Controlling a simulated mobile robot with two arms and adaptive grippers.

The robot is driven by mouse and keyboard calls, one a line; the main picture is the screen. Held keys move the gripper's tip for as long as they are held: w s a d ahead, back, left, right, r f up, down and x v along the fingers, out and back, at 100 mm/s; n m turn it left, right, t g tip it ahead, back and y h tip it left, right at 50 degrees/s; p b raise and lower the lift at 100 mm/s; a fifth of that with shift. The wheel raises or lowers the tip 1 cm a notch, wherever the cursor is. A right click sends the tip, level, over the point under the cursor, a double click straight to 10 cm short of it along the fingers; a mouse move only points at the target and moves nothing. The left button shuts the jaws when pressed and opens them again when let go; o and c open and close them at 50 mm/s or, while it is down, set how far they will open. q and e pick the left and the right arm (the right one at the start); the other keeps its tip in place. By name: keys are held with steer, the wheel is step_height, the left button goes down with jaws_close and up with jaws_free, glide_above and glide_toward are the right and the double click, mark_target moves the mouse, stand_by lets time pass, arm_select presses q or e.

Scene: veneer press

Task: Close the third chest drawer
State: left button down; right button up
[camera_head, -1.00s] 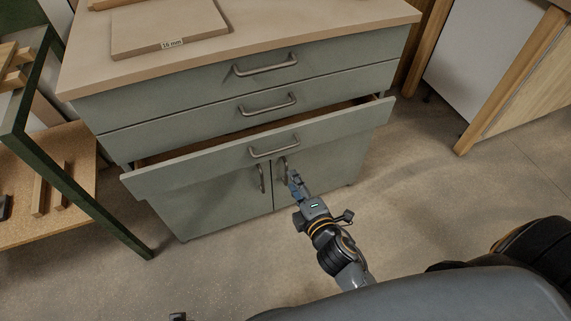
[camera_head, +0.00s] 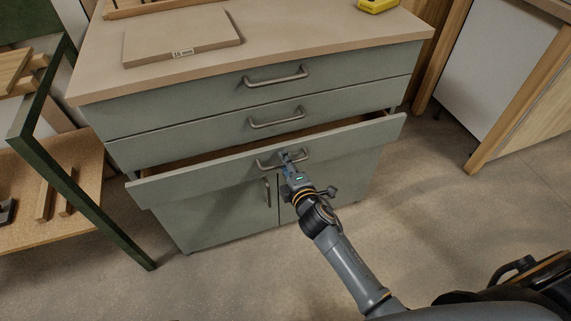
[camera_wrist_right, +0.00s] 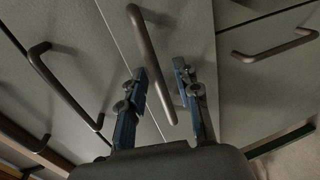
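The grey-green chest has its third drawer (camera_head: 215,177) pulled out, with a dark gap above its front. The two drawers above, the second (camera_head: 200,138) and the top one (camera_head: 190,99), look flush. My right gripper (camera_head: 286,154) is at the third drawer's bar handle (camera_head: 303,156) and covers part of it. In the right wrist view, its two blue fingers (camera_wrist_right: 160,75) are apart, with a metal bar handle (camera_wrist_right: 146,45) showing between them. I cannot tell whether they touch it. My left gripper is not in view.
Below the drawer are cupboard doors (camera_head: 225,218) with upright handles. A board marked 16 mm (camera_head: 190,40) and a yellow object (camera_head: 376,5) lie on the chest top. A green-framed rack (camera_head: 85,207) stands left. Floor (camera_head: 425,190) is clear at right.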

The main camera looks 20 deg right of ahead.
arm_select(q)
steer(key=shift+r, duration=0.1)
arm_select(e)
steer(key=shift+w, duration=0.15)
jaws_close()
